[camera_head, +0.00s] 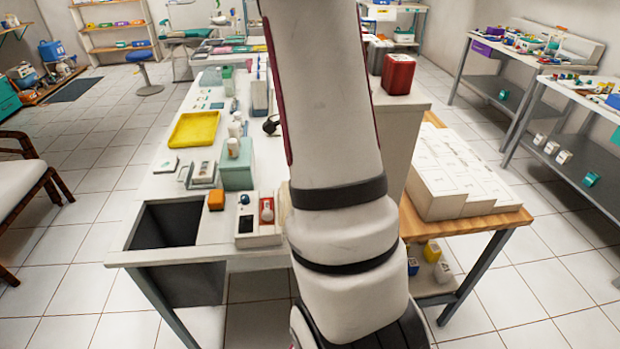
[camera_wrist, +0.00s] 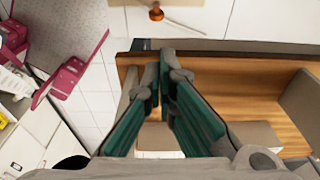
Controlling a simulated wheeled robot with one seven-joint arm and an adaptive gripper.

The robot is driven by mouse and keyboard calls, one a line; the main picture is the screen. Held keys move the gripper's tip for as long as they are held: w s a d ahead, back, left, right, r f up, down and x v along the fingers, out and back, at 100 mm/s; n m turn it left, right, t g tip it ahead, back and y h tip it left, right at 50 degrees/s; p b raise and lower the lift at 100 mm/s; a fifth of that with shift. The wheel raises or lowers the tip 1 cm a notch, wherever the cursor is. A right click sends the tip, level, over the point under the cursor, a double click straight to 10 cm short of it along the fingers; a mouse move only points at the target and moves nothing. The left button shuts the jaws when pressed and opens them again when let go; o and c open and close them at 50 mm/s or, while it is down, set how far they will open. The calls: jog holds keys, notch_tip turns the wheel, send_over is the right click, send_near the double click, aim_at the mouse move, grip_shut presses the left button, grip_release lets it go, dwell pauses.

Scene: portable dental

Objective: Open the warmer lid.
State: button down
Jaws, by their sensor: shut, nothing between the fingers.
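I cannot pick out the warmer or its lid for sure. A small white device (camera_head: 258,232) with a dark panel and a red part sits near the front edge of the white table; I cannot tell whether it is the warmer. My gripper (camera_wrist: 167,58) shows in the wrist view with its dark green fingers together at the tips and nothing between them. It is over or before a wooden surface (camera_wrist: 225,85). An orange-brown knob (camera_wrist: 156,14) on a white surface is just beyond the fingertips, apart from them. My arm hides my gripper in the head view.
The white table (camera_head: 150,215) holds a yellow tray (camera_head: 194,129), a green box (camera_head: 238,166) and an orange block (camera_head: 216,200). A dark open bin (camera_head: 168,224) is at its front left. White boxes (camera_head: 455,175) stand on a wooden table at right.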

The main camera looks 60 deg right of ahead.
jog(key=shift+w+a+r, duration=0.1)
jog(key=shift+w+r, duration=0.05)
jog(key=shift+r, duration=0.95)
